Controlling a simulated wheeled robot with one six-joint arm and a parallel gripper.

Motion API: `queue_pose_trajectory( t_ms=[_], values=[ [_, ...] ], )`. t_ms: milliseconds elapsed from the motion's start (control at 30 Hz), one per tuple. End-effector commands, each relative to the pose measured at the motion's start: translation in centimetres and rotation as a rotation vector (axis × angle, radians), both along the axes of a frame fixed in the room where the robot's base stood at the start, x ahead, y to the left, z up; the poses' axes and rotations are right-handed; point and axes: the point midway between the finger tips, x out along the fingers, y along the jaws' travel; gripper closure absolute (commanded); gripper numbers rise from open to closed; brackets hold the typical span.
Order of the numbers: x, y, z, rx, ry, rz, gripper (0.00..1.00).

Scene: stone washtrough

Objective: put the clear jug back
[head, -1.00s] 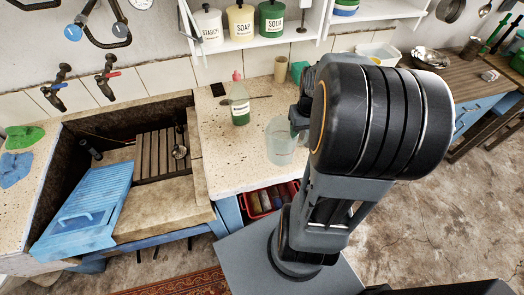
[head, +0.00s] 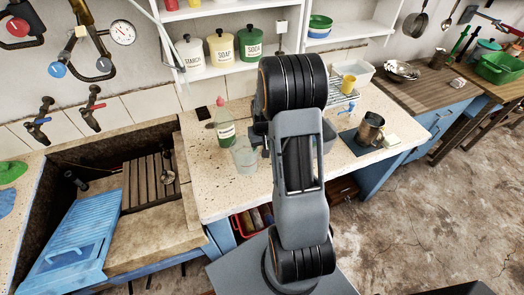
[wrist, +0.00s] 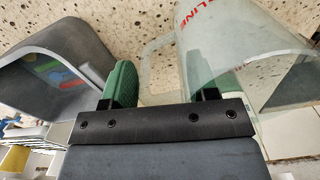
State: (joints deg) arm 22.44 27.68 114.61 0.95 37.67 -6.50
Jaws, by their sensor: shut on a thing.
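The clear jug (head: 244,157) is see-through with a faint green tint. In the head view it is at the front of the speckled counter, just right of and nearer than a green bottle. My gripper (head: 260,140) is at its right side. In the wrist view the jug (wrist: 245,50) fills the upper right, with red lettering on or through its wall. Its handle runs between the green finger pads of my gripper (wrist: 158,82), which is shut on it. I cannot tell whether the jug's base touches the counter.
The green bottle (head: 225,128) stands close behind the jug. A grey bin (wrist: 60,55) lies left in the wrist view, mostly hidden behind my arm in the head view. A metal mug (head: 370,130) stands to the right. The sink (head: 120,195) is at left.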

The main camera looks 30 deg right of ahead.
Motion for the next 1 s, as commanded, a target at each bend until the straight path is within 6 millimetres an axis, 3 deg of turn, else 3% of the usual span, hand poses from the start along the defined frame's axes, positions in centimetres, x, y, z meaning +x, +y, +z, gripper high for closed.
queue_pose_trajectory(
  t_ms=[267,767,800,1000],
  values=[
    [0.2,0.0,-3.1,0.001,0.002,0.000,0.94],
    [0.2,0.0,-3.9,0.000,0.000,0.000,0.94],
    [0.2,0.0,-3.8,0.000,0.000,0.000,0.45],
    [0.2,0.0,-3.8,0.000,0.001,0.000,0.25]
  ],
)
